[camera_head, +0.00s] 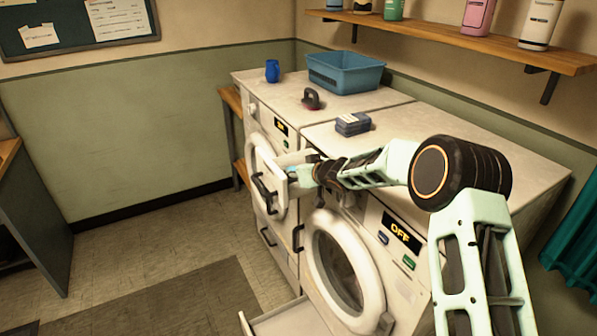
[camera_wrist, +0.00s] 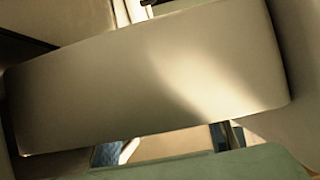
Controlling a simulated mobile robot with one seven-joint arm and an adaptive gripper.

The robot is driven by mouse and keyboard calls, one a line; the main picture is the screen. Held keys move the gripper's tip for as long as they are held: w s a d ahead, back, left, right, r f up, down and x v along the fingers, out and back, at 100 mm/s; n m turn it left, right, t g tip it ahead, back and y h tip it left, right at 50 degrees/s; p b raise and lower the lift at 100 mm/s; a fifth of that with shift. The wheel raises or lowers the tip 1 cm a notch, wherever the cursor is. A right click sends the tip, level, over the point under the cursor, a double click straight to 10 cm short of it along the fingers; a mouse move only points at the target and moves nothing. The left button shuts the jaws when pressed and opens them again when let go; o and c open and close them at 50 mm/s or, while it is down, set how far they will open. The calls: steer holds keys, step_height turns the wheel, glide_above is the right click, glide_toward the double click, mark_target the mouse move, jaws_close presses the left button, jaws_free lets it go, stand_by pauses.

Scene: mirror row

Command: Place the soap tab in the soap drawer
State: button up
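My gripper (camera_head: 305,176) is at the front of the left washer, beside a pale, drawer-like part (camera_head: 296,158) that sticks out near the top of that machine. I cannot tell whether this is the soap drawer. A small bit of blue shows at the fingertips, too small to identify. In the wrist view a large, smooth beige panel (camera_wrist: 150,80) fills most of the picture at close range, with blue patches below it. The fingers are not clear, so their opening cannot be told. No soap tab can be made out for sure. A dark blue block or stack (camera_head: 352,124) lies on the right washer's top.
A low drawer (camera_head: 285,320) stands out at the floor. A blue cup (camera_head: 272,71), dark-handled object (camera_head: 312,99) and blue basin (camera_head: 346,75) stand on top.

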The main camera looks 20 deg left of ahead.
steer(key=v, duration=1.2)
steer(key=shift+b, duration=0.3)
steer(key=shift+r, duration=0.15)
